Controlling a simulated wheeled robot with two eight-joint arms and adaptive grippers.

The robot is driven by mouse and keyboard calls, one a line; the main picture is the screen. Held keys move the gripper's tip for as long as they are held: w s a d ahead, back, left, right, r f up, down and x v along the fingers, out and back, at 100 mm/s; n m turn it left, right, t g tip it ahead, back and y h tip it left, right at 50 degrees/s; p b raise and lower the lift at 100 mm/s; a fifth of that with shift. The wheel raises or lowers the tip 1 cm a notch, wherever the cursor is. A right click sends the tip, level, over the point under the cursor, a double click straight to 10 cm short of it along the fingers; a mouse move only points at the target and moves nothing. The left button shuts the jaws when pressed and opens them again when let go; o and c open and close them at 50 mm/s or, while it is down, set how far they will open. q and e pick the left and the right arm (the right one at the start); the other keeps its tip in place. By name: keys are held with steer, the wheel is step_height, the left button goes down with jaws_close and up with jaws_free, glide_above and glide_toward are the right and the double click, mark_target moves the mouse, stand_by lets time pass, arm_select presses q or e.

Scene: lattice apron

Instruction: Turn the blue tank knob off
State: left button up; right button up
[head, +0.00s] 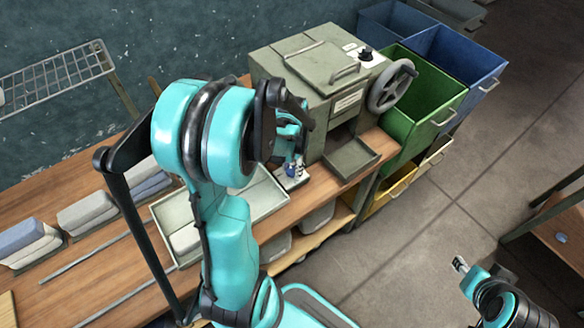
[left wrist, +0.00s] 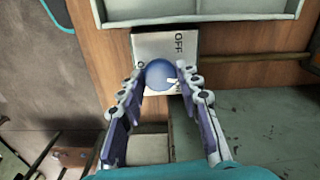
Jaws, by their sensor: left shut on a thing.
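The blue tank knob (left wrist: 158,75) is round, with a white mark on its lower right side in the left wrist view. It sits on a pale plate (left wrist: 152,46) lettered OFF at the upper right; other lettering is partly hidden. My left gripper (left wrist: 161,80) has a finger on each side of the knob and is shut on it. In the head view the knob (head: 291,170) is small, below my left gripper (head: 290,158), at the bench beside the grey-green machine. My right gripper (head: 460,264) is at the lower right, far from the knob; its jaw opening is unclear.
The grey-green machine (head: 297,75) has a handwheel (head: 391,86) and a dark knob on top. A pale tray (head: 262,199) with cloth lies on the bench beside the plate. Green (head: 425,98) and blue bins stand to the right. Open floor lies between bench and right arm.

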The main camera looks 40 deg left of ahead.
mark_target(292, 171)
arm_select(q)
steer(key=n, duration=0.6)
steer(key=shift+n+b, duration=0.3)
steer(key=shift+b, duration=0.05)
steer(key=n, duration=0.5)
stand_by(0.3)
steer(key=o, duration=1.2)
steer(key=shift+c, duration=0.2)
step_height(292, 171, up, 12)
